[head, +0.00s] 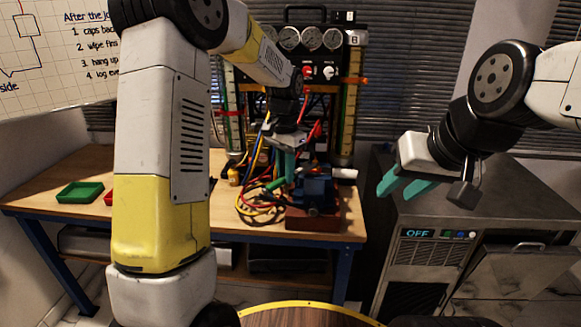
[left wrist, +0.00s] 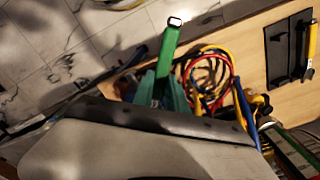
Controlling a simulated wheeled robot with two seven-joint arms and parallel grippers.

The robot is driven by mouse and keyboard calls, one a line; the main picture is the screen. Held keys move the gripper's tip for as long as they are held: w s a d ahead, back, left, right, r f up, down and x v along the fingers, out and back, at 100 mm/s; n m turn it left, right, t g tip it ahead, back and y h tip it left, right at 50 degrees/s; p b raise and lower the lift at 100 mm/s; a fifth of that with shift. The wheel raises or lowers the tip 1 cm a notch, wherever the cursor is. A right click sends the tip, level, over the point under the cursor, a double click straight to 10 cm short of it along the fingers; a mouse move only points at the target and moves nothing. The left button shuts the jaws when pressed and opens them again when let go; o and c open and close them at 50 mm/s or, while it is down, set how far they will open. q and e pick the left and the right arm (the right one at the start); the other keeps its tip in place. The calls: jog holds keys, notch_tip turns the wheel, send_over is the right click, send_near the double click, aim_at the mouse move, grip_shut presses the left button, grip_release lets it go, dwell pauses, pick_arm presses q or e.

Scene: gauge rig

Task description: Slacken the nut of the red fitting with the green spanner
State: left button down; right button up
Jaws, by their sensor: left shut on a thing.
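My left gripper (head: 288,163) is over the bench in front of the gauge rig, its teal fingers pointing down. It is shut on the green spanner (head: 277,184), which sticks out to the left just beside a blue block-like fixture (head: 313,188). The nut is not discernible. My right gripper (head: 403,186) is open and empty, by the dark cabinet.
Coloured hoses (head: 258,205) lie looped left of the fixture. The gauge panel (head: 308,40) stands behind. The dark cabinet (head: 480,195) stands right of the bench, across a gap.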

pick_arm(q)
jog(key=shift+w+d, duration=0.6)
jog(key=shift+w, duration=0.25)
dwell(0.7)
jog(key=c, duration=2.1)
grip_release()
grip_shut()
jog(key=shift+s+d+n, duration=0.35)
jog(key=shift+d+n, duration=0.25)
jog(key=shift+n, duration=0.05)
jog(key=shift+s+d+n, duration=0.3)
jog(key=shift+d+n, duration=0.25)
jog(key=shift+n, duration=0.1)
